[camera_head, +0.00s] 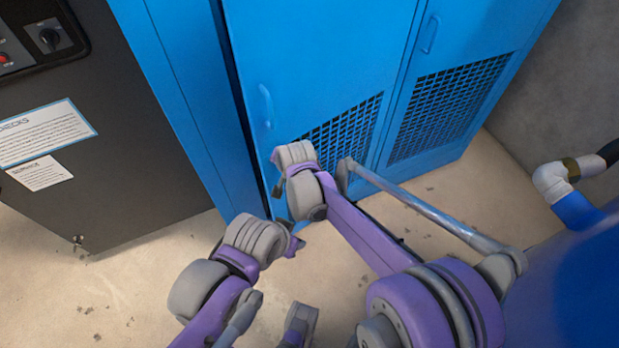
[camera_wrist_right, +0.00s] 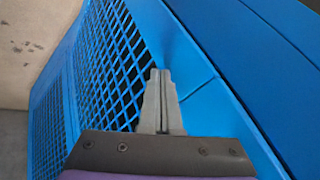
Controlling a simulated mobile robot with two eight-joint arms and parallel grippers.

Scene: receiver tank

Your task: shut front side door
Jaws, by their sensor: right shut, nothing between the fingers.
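The blue cabinet door (camera_head: 315,60) with a mesh panel at its lower right stands slightly ajar. A dark gap (camera_head: 236,90) runs along its left edge, beside its handle (camera_head: 267,105). In the right wrist view the door's mesh (camera_wrist_right: 105,60) fills the left part. My right gripper (camera_wrist_right: 160,75) is shut and empty, its fingertips close in front of the blue door face; I cannot tell whether they touch. In the head view my right wrist hides the door's lower left part. My left gripper (camera_head: 294,243) is low, in front of the cabinet; its fingers are not clear.
A second blue mesh door (camera_head: 450,100) with its own handle is on the right. A dark control panel (camera_head: 100,150) stands at left. A blue tank (camera_head: 565,285) and a white pipe fitting (camera_head: 552,182) are at right. Bare floor (camera_head: 110,290) lies at lower left.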

